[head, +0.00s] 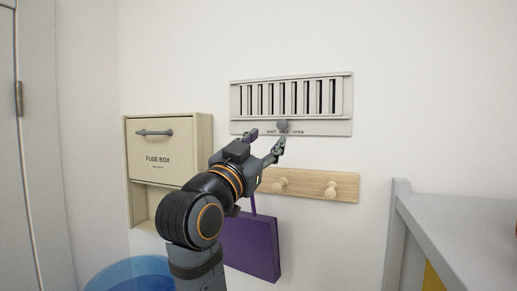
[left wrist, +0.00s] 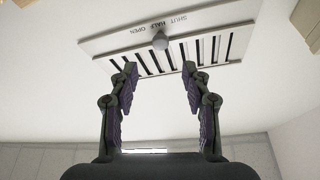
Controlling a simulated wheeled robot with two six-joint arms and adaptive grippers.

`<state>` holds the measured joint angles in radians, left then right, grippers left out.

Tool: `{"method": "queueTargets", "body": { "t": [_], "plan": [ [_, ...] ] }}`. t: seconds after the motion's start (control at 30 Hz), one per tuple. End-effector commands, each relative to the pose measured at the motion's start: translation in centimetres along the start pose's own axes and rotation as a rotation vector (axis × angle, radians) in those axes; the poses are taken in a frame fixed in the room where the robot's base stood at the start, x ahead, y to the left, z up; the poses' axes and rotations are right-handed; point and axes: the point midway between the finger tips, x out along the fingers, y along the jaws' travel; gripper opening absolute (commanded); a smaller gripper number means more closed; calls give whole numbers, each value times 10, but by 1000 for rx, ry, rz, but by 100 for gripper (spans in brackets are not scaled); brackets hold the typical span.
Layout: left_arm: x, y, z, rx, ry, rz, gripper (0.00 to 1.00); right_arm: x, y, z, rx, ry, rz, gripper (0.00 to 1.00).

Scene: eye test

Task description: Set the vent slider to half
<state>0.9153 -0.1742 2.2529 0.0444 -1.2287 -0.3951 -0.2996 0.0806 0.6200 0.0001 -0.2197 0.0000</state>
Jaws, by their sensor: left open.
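The vent (head: 340,128) is a pale grey louvred panel on the wall, with dark gaps between its slats. Its grey round slider knob (head: 283,125) sits at the lower edge, by the HALF mark of the SHUT, HALF, OPEN lettering. The knob also shows in the left wrist view (left wrist: 160,41), close to HALF. My left gripper (head: 267,138) is open and empty, just below the vent. In the left wrist view its fingertips (left wrist: 159,68) are spread either side of the knob's line, with the knob beyond them; I see no contact. My right gripper is not in view.
A beige fuse box (head: 158,162) is on the wall at left. A wooden peg rail (head: 305,185) is below the vent, with a purple bag (head: 252,245) hanging under it. A blue round bin (head: 130,275) is at lower left. A grey cabinet (head: 440,220) stands at right.

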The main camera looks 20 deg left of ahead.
Motion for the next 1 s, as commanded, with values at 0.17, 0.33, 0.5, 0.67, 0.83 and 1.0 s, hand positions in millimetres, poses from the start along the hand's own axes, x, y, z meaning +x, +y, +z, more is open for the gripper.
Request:
{"method": "queueTargets", "body": {
  "t": [0.17, 0.33, 0.5, 0.67, 0.83, 1.0],
  "plan": [
    [-29, 0, -1, 0, 1, 0, 48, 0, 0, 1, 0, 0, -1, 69],
    [-35, 0, 0, 1, 0, 0, 48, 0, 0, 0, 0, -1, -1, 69],
    [-34, 0, 1, 1, -1, 0, 48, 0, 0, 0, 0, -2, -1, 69],
    [-34, 0, 0, 1, -1, 0, 48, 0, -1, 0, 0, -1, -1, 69],
    [-36, 1, 2, 1, -6, 2, 48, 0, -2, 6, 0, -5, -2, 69],
    [-66, -1, -4, 1, -15, 4, 48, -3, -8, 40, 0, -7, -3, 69]
  ]
}}
